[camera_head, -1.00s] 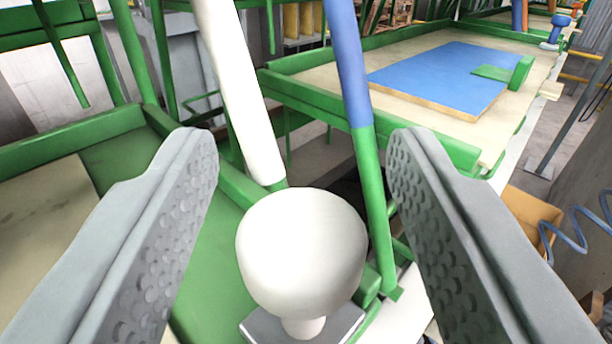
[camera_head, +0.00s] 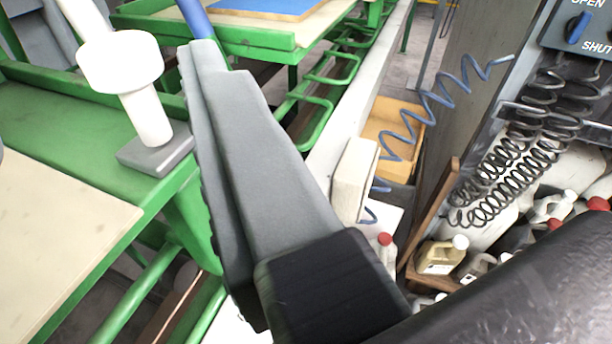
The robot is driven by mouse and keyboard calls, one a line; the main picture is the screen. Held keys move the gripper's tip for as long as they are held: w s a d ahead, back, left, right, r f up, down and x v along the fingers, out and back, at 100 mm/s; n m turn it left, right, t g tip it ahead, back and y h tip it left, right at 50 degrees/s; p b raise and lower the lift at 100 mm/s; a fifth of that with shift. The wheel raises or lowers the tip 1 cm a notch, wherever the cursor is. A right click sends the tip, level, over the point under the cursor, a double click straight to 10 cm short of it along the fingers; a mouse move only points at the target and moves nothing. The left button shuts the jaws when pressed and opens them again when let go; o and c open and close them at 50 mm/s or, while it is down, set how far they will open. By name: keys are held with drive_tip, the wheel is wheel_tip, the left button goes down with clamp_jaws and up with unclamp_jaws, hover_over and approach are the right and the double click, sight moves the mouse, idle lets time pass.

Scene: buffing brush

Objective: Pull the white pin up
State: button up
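The stem rises from a small grey square base plate (camera_head: 158,150) on the corner of the green frame. One finger of my gripper (camera_head: 255,160) fills the middle of the view, to the right of the pin and apart from it. Only a sliver of grey at the left edge shows what looks like the other finger. The gap between them is wide, and nothing is held.
A green-framed table with a pale top (camera_head: 60,215) lies at left. Another green bench with a blue panel (camera_head: 268,8) stands behind. At right are a yellow bin (camera_head: 392,135), coiled hoses (camera_head: 510,150), bottles (camera_head: 440,255) and a switch panel (camera_head: 585,28).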

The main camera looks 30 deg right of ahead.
drive_tip(key=s+a, duration=0.1)
drive_tip(key=s, duration=0.8)
drive_tip(key=s+a+r, duration=0.5)
drive_tip(key=s+a, duration=0.3)
drive_tip(key=s, duration=0.3)
drive_tip(key=s+a+r, duration=0.6)
drive_tip(key=s+a, duration=0.3)
drive_tip(key=s, duration=0.2)
drive_tip(key=s+a+f, duration=0.1)
drive_tip(key=s+a, duration=0.2)
drive_tip(key=s, duration=0.5)
drive_tip(key=s+a+f+n+y, duration=0.1)
drive_tip(key=s+a, duration=0.3)
drive_tip(key=s, duration=0.5)
drive_tip(key=s+a+f+y, duration=0.1)
drive_tip(key=s+a+f, duration=0.2)
drive_tip(key=s, duration=0.6)
drive_tip(key=shift+s+a, duration=0.15)
drive_tip(key=shift+a, duration=0.1)
drive_tip(key=shift+f, duration=0.1)
